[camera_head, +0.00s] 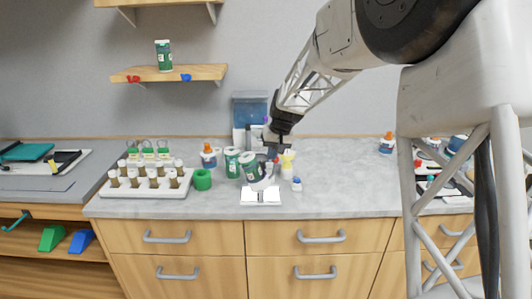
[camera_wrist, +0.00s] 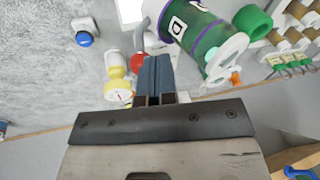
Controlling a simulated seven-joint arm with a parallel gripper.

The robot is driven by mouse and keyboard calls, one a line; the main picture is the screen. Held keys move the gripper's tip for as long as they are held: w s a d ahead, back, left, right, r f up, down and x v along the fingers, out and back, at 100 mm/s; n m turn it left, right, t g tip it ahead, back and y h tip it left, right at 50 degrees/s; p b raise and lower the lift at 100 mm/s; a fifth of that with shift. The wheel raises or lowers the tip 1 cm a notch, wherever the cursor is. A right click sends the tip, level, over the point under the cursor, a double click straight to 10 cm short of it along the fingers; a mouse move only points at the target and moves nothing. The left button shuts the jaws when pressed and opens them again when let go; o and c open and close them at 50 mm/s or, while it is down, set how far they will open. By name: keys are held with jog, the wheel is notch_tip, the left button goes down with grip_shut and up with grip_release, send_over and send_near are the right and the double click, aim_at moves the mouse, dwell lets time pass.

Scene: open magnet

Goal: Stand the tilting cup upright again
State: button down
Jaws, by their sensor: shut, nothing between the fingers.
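A green and white cup (camera_head: 250,167) leans to one side on the grey bench, beside a similar upright green cup (camera_head: 232,161). In the wrist view a green cup (camera_wrist: 207,38) with a white label and a white ring-like top lies at a slant, right of the fingers. I cannot tell for sure which of the two cups that is. My gripper (camera_head: 271,150) is just right of and above the leaning cup, pointing down. Its fingers (camera_wrist: 154,76) are shut with nothing between them, apart from the cup in the wrist view. What supports the leaning cup is hidden.
A green ring-shaped holder (camera_head: 202,179) and a white vial rack (camera_head: 145,184) are left. White squares (camera_head: 261,196) lie in front.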

jog(key=shift+d+f+y, duration=0.4)
jog(key=shift+d+y, duration=0.3)
jog(key=shift+d, duration=0.2)
jog(key=shift+d+f+y, duration=0.35)
jog(key=shift+d+y, duration=0.35)
jog(key=shift+d, duration=0.15)
jog(key=shift+d+f, duration=0.45)
jog(key=shift+d, duration=0.25)
jog(key=shift+d+f, duration=0.1)
jog(key=shift+f, duration=0.1)
notch_tip(320, 180, up, 12)
send_over(275, 167)
jog(key=s+d, duration=0.3)
jog(key=d, duration=0.4)
jog(key=shift+d+r, duration=0.1)
jog(key=shift+r, duration=0.05)
